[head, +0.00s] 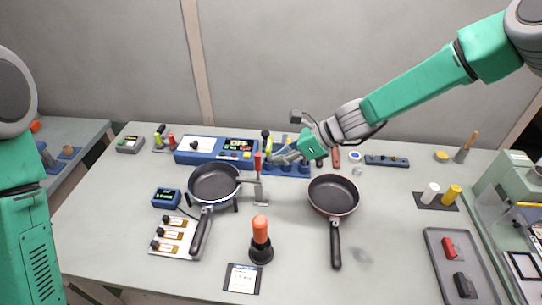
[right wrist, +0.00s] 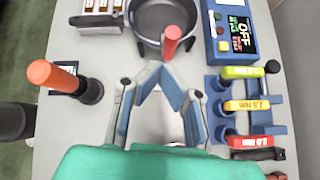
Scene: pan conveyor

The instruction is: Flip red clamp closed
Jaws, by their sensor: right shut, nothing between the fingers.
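The red clamp (head: 257,163) has an upright red handle on a grey metal base, standing on the table at the right side of the left pan (head: 215,183). In the right wrist view its red handle (right wrist: 172,40) shows from above, just beyond my fingertips and in front of the pan. My right gripper (head: 277,157) is beside the handle, on its right. In the right wrist view the fingertips of my right gripper (right wrist: 162,68) meet with nothing between them. I cannot tell whether they touch the handle. My left gripper is out of view.
A second pan (head: 333,195) lies to the right. An orange-handled tool (head: 260,232) stands upright near the front. A blue control box (head: 215,148) and a blue rack with coloured torque drivers (right wrist: 245,105) are close to my right gripper. The table between the pans is mostly clear.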

